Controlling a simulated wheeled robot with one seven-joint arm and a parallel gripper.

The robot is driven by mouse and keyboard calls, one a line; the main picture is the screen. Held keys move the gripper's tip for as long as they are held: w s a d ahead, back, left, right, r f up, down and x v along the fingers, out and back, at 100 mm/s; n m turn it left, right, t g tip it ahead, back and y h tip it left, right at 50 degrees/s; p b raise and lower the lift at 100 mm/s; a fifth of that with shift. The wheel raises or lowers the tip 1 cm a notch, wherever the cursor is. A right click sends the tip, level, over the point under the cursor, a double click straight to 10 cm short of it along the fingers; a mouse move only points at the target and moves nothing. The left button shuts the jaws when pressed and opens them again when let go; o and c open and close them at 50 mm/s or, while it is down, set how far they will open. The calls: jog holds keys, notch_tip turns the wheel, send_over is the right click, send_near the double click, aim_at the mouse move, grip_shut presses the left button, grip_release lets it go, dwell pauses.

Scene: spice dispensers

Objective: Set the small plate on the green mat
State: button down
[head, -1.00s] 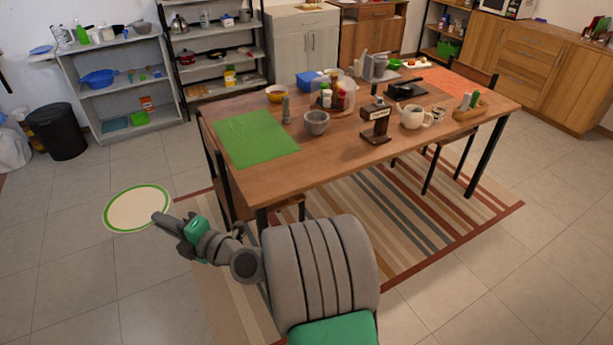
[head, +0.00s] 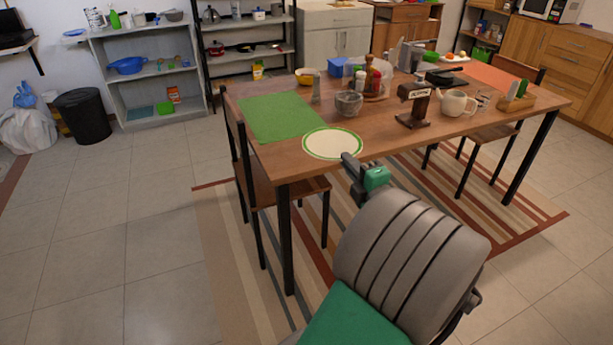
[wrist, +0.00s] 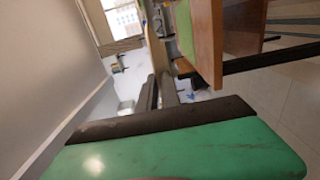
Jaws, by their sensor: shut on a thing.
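The small plate (head: 333,143) is white with a green rim band. In the head view it is level, at the table's near edge, just right of the green mat's near corner. My gripper (head: 350,159) is shut on the plate's near rim. The green mat (head: 275,116) lies flat and bare on the table's left end. I cannot tell how high the plate is above the tabletop. The wrist view is mostly filled by my green gripper body, and I cannot clearly make out the plate there.
The wooden table (head: 390,145) holds a grey bowl (head: 348,103), a grey shaker (head: 316,90), a dark-topped dispenser (head: 414,105) and a white teapot (head: 457,103) right of the plate. A yellow bowl (head: 306,76) stands behind the mat. A chair (head: 250,185) stands at the table's left end.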

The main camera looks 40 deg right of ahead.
jog(key=w+d+f, duration=0.1)
jog(key=w+f, duration=1.1)
jog(key=w, duration=0.1)
jog(key=shift+w+d+f, duration=0.2)
jog(key=shift+w+f, duration=0.05)
jog(key=shift+f, duration=0.05)
jog(key=shift+f, duration=0.2)
jog(key=c, duration=1.5)
grip_release()
jog(key=shift+c, duration=0.2)
jog(key=shift+r, duration=0.15)
